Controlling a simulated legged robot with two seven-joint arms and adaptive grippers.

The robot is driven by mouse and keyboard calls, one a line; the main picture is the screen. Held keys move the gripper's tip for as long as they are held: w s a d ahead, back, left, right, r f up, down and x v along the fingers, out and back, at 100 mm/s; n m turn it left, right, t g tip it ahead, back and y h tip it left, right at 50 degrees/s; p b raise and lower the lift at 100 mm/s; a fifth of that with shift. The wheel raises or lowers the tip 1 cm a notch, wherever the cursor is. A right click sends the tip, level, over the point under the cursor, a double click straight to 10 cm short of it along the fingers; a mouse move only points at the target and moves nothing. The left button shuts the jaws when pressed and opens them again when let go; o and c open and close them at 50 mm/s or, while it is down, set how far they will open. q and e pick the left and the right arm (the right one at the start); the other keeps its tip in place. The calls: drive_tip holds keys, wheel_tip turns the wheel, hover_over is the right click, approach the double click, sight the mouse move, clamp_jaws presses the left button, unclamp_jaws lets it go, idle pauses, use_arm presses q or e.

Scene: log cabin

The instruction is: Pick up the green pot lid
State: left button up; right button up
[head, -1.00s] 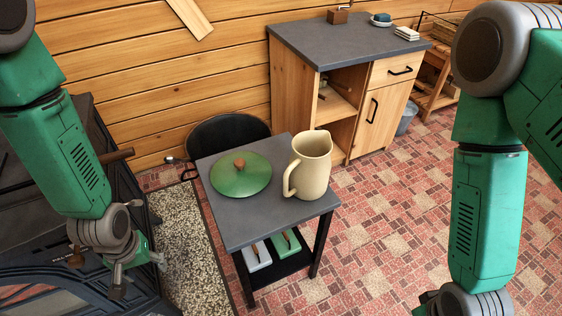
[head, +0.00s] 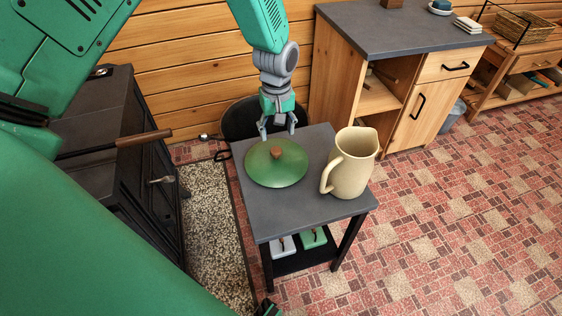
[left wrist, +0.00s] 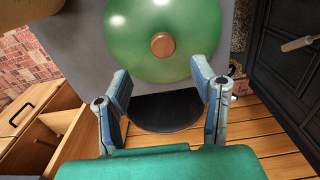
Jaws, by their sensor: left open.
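The green pot lid (head: 292,172) lies flat on a small grey side table (head: 300,218), with its brown knob (head: 276,153) upward. My left gripper (head: 277,133) is open and empty, pointing down by the lid's far edge, just short of the knob in the head view. In the left wrist view the lid (left wrist: 140,60) fills the top middle. There the open fingers of my left gripper (left wrist: 160,68) stand apart at the lid's near rim, with the knob (left wrist: 162,44) beyond them, roughly between their lines. My right gripper is not seen.
A cream pitcher (head: 352,170) stands close right of the lid. A black round seat (head: 240,120) is behind the table. A dark stove (head: 110,150) with a wooden-handled bar is at left. A wooden cabinet (head: 400,95) stands behind right. Brick-patterned floor at right is clear.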

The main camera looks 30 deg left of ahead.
sight(276, 150)
use_arm(q)
drive_tip(key=shift+f, duration=0.85)
drive_tip(key=shift+a+f, duration=0.25)
drive_tip(key=shift+f, duration=0.45)
drive_tip(key=f, duration=0.1)
drive_tip(key=f+b, duration=0.1)
drive_tip(key=f, duration=0.2)
drive_tip(key=shift+s+d+f+b, duration=0.2)
drive_tip(key=shift+d+f+b, duration=0.1)
drive_tip(key=shift+f+b, duration=0.1)
drive_tip(key=shift+r, duration=0.1)
drive_tip(key=shift+a, duration=0.1)
clamp_jaws()
